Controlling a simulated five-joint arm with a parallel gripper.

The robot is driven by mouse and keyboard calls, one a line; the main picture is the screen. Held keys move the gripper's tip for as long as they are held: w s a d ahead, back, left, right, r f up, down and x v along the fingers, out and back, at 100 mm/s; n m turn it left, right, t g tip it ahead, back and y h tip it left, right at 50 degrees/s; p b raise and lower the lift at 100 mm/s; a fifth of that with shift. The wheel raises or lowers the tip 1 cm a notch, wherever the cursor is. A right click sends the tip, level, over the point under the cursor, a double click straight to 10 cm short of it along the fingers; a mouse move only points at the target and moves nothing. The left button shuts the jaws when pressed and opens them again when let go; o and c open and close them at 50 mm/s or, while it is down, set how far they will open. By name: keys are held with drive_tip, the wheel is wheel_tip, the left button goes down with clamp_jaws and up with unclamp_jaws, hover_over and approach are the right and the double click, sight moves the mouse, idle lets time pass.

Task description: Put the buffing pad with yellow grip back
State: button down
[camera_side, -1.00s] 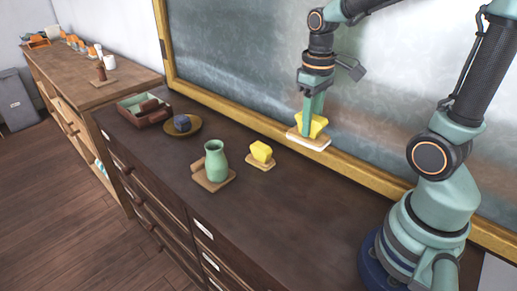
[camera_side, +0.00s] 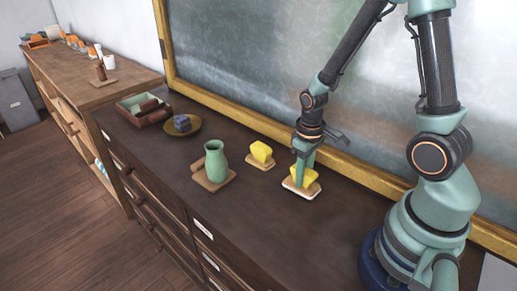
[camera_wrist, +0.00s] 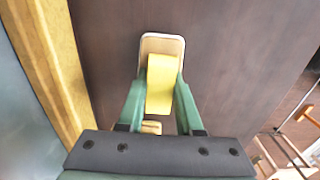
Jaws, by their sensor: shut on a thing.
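The buffing pad has a yellow grip (camera_side: 304,175) on a flat base with a pale underside (camera_side: 300,189). My gripper (camera_side: 303,168) is shut on the yellow grip and holds the pad level, over or on the dark cabinet top; I cannot tell whether it touches. In the wrist view the green fingers of my gripper (camera_wrist: 159,100) sit on both sides of the yellow grip (camera_wrist: 160,82), and the base (camera_wrist: 162,42) shows beyond it. A second yellow block (camera_side: 261,150) stands on a small wooden base (camera_side: 261,163) to the left of the held pad.
A green vase (camera_side: 216,162) stands on a wooden board (camera_side: 212,182) farther left. Behind it are a dish with a dark blue thing (camera_side: 182,122) and a compartment tray (camera_side: 143,108). The framed board (camera_side: 260,125) borders the back. The cabinet's right front is clear.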

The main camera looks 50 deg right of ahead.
drive_tip(key=shift+f, duration=0.3)
drive_tip(key=c, duration=0.6)
unclamp_jaws()
drive_tip(key=shift+f, duration=0.1)
wheel_tip(320, 180, up, 12)
drive_tip(key=a+r+t, duration=0.2)
drive_tip(key=r, duration=0.1)
drive_tip(key=a+r+t, duration=0.1)
drive_tip(key=a+r, duration=0.1)
drive_tip(key=r, duration=0.2)
drive_tip(key=s+a+r+t, duration=0.1)
drive_tip(key=a+r+t, duration=0.1)
drive_tip(key=r, duration=0.2)
drive_tip(key=shift+t, duration=0.3)
